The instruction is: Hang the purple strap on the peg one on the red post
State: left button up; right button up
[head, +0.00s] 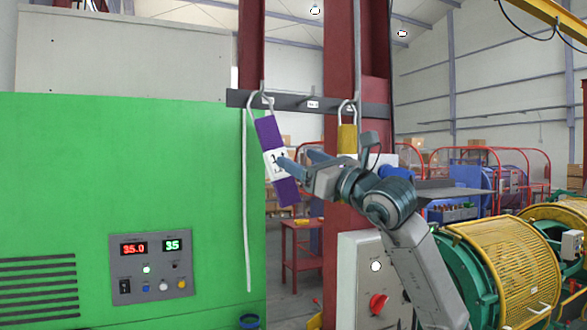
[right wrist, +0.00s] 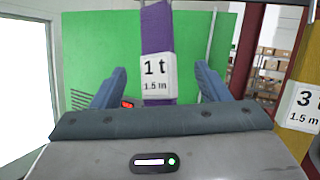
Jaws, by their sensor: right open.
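The purple strap (head: 268,132) has a white label reading 1 t, 1.5 m. It hangs tilted by a pale loop at the left part of the dark peg bar (head: 290,101) on the red post (head: 340,60). The peg itself is hard to make out behind the loop. My right gripper (head: 300,163) is open beside the strap's label. In the right wrist view the strap (right wrist: 157,35) runs between its two spread fingers (right wrist: 160,85), with gaps on both sides. My left gripper is out of view.
A yellow strap (head: 347,138) marked 3 t hangs further right on the bar; it also shows in the right wrist view (right wrist: 305,70). A green cabinet (head: 120,180) with a control panel stands left. A grey switch box (head: 355,275) stands below the arm.

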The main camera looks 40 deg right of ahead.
jog(key=b+v, duration=0.5)
jog(key=v, duration=0.2)
jog(key=shift+s, duration=0.2)
